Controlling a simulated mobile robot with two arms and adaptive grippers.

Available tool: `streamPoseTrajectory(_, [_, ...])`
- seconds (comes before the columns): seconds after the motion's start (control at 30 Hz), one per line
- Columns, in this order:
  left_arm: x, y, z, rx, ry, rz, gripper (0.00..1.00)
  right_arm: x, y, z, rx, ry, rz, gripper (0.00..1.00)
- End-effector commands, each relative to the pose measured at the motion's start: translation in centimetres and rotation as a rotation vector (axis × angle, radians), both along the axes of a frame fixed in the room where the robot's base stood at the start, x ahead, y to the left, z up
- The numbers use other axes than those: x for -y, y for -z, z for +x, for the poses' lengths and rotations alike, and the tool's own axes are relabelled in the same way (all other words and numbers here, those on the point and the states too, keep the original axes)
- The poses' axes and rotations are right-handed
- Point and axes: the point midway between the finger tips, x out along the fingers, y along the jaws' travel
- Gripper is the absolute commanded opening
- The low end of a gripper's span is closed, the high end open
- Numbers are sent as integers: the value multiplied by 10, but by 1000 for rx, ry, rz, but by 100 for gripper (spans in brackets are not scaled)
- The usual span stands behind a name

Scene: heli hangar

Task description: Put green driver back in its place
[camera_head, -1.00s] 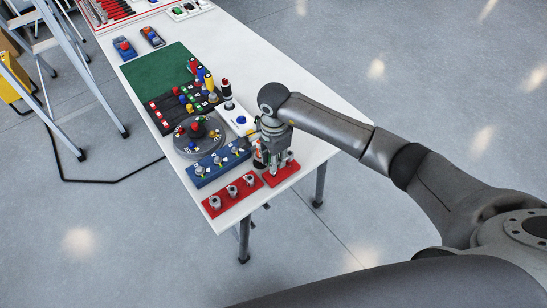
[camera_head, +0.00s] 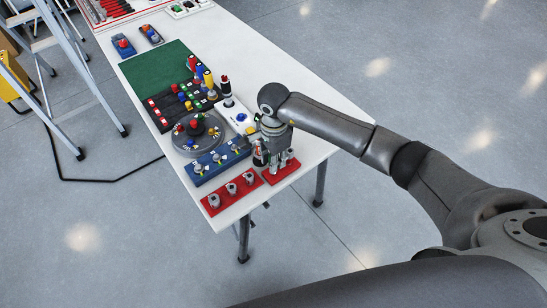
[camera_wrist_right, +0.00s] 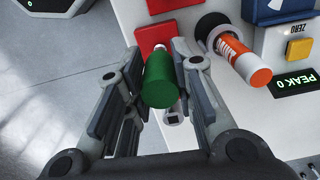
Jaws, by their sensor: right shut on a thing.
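The green driver (camera_wrist_right: 162,80) shows in the right wrist view as a green handle between my right gripper's fingers (camera_wrist_right: 158,92), which are shut on it. Its lower end is hidden. In the head view my right gripper (camera_head: 274,158) points down over the red block (camera_head: 283,172) at the table's near right corner. The driver cannot be made out there. A red surface (camera_wrist_right: 154,38) shows just beyond the green handle in the wrist view. My left gripper is not in view.
A red board with metal sockets (camera_head: 231,194), a blue board (camera_head: 219,164) and a grey round stand (camera_head: 186,145) crowd the left. The table's right strip (camera_head: 315,142) is clear.

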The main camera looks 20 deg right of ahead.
Motion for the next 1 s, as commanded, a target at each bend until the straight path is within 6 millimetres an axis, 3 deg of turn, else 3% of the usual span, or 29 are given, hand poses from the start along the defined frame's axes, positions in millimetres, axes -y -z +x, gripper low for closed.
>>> streamPoseTrajectory(0.3, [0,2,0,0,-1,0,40,0,1,0,0,0,0,0])
streamPoseTrajectory(0.33, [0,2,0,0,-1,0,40,0,1,0,0,0,0,26])
streamPoseTrajectory(0.5, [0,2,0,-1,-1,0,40,0,1,0,0,0,0,48])
streamPoseTrajectory(1.0, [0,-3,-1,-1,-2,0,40,0,-6,0,0,0,0,49])
